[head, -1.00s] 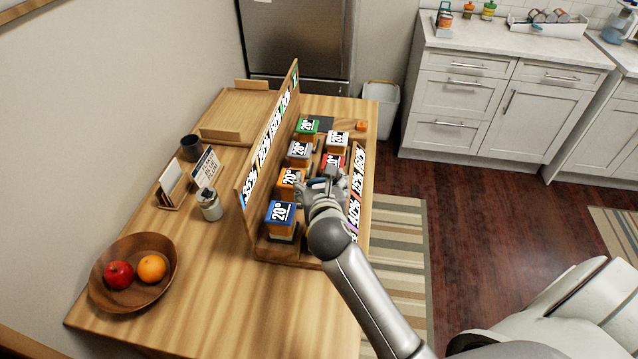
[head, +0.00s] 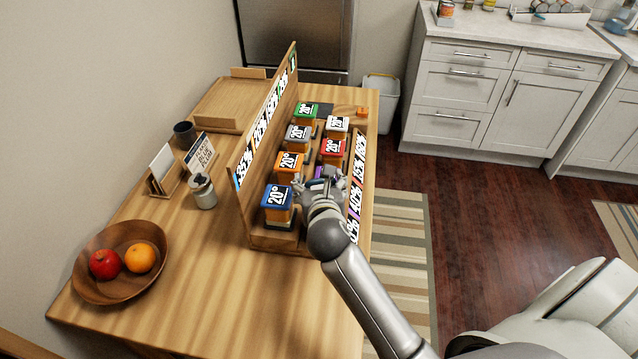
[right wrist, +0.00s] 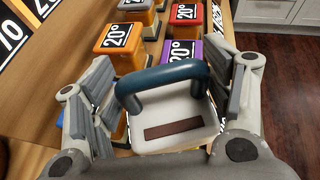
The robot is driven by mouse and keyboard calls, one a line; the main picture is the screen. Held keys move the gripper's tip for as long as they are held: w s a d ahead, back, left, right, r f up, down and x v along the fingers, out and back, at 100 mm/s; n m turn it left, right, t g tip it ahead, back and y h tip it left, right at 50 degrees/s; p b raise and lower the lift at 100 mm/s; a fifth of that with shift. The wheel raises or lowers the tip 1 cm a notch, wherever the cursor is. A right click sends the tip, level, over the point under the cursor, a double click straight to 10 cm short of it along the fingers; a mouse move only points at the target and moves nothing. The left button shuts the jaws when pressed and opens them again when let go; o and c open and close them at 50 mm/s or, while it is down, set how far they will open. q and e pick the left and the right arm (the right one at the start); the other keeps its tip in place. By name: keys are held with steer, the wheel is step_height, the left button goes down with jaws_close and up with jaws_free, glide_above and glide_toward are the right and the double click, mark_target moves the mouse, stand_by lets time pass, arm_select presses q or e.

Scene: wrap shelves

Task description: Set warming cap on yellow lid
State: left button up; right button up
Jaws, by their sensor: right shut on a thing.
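The warming cap (right wrist: 172,110) is a pale block with a dark teal handle and a brown strip. My right gripper (right wrist: 165,95) is shut on it, one finger on each side. In the head view my right gripper (head: 322,186) is over the near right part of the wooden rack, right of the blue lid (head: 278,197) and just in front of the purple lid (head: 318,172). No yellow lid shows clearly; the cap and gripper hide the spot under them. I cannot tell whether the cap touches anything below. My left gripper is out of view.
The rack also holds orange (head: 289,163), red (head: 333,148), grey (head: 298,133) and green (head: 306,110) lids close by. A tall labelled board (head: 265,125) stands along its left side. A fruit bowl (head: 122,285) and a small jar (head: 203,192) stand left on the table.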

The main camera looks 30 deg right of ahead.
steer(key=shift+r, duration=0.1)
steer(key=shift+f+b, duration=0.4)
steer(key=shift+f, duration=0.25)
steer(key=o, duration=1.6)
steer(key=shift+c, duration=0.2)
steer(key=shift+o, duration=0.4)
steer(key=shift+s, duration=0.1)
steer(key=v, duration=1.2)
